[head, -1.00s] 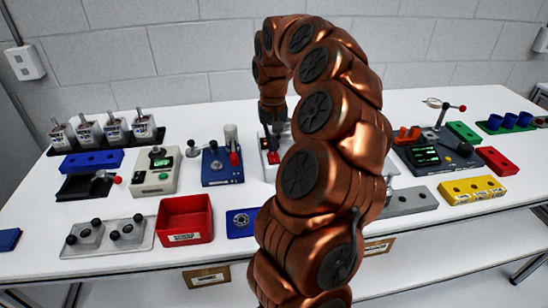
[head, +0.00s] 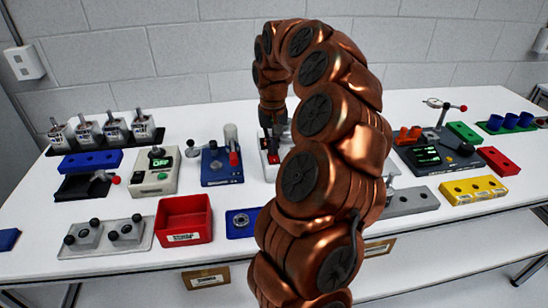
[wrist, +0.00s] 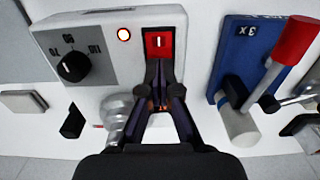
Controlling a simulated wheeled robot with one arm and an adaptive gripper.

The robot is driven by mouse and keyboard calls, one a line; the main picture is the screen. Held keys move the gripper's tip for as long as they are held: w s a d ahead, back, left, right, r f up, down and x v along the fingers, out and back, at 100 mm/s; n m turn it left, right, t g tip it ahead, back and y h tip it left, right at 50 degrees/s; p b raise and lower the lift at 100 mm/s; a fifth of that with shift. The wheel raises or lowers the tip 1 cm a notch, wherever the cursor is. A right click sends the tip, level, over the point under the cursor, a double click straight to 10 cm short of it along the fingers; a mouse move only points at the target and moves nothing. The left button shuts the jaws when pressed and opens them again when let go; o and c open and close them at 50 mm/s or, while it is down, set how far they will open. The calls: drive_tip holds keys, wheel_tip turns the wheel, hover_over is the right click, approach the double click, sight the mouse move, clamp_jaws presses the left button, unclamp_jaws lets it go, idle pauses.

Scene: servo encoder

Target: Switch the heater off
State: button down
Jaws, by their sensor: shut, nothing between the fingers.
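The box that looks like the heater is a pale grey-white unit (wrist: 60,35). In the head view my gripper (head: 272,135) points down over this box, and my arm hides much of the box.
A blue unit with a red-handled lever (head: 222,168) stands close left of the box in the head view. Farther left is a beige unit (head: 155,180) whose green display seems to read OFF. A red bin (head: 185,218) stands in front. Other fixtures crowd the table.

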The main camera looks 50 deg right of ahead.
drive_tip(key=shift+f, duration=0.25)
drive_tip(key=shift+r, duration=0.1)
drive_tip(key=shift+r+p, duration=0.85)
drive_tip(key=shift+r, duration=2.55)
